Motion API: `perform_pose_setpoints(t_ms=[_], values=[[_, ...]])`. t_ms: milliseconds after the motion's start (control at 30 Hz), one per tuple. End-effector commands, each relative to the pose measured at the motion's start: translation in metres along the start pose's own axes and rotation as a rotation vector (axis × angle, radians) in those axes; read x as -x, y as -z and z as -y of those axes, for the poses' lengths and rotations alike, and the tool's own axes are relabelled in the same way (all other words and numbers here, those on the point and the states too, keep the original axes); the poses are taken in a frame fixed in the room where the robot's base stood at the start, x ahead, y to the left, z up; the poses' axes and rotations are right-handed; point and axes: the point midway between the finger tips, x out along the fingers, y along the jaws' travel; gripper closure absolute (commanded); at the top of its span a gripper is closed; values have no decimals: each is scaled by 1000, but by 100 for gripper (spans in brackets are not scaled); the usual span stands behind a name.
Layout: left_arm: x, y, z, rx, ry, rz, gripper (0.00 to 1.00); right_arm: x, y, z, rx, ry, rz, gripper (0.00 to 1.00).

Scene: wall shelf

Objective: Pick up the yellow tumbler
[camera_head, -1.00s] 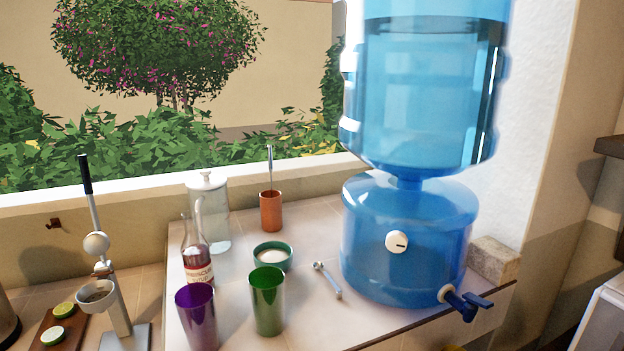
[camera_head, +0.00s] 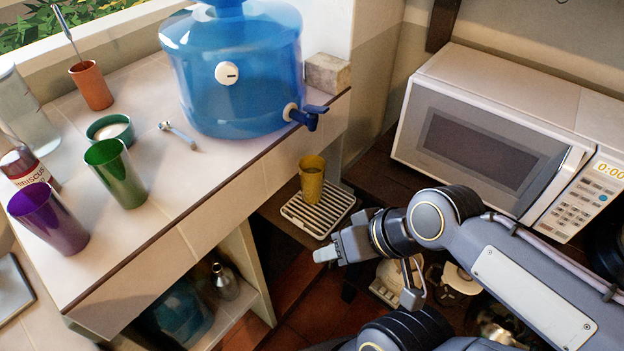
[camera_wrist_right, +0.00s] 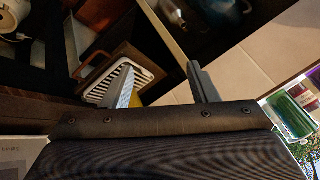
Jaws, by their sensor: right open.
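The yellow tumbler (camera_head: 311,182) stands upright on a slatted drip tray (camera_head: 334,222), below the blue dispenser's tap in the head view. My right gripper (camera_head: 337,250) is just in front of the tray, lower than the tumbler and apart from it in the picture. In the right wrist view its two fingers (camera_wrist_right: 160,90) are spread, with nothing held between them. The tray (camera_wrist_right: 128,66) shows behind the left finger there, and a small yellow patch beside that finger may be the tumbler, mostly hidden. My left gripper is not in view.
A microwave (camera_head: 490,140) stands to the right. Green (camera_head: 116,175) and purple (camera_head: 48,222) tumblers stand on the counter at left.

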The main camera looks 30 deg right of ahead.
Motion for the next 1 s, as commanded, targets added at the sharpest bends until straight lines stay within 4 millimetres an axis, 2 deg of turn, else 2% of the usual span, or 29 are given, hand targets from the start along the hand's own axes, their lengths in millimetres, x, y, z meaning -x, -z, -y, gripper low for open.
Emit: perform_pose_setpoints(t_ms=[333,400,533,667,800,1000], values=[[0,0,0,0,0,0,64,0,0,0,0,0,0,47],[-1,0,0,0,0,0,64,-1,0,-1,-1,-5,4,38],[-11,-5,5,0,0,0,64,-14,5,-11,-23,-91,59,37],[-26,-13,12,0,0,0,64,-36,25,-25,-66,-267,105,37],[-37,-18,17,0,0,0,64,-56,54,-27,-106,-415,68,37],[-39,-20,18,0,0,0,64,-68,81,-23,-139,-488,10,37]])
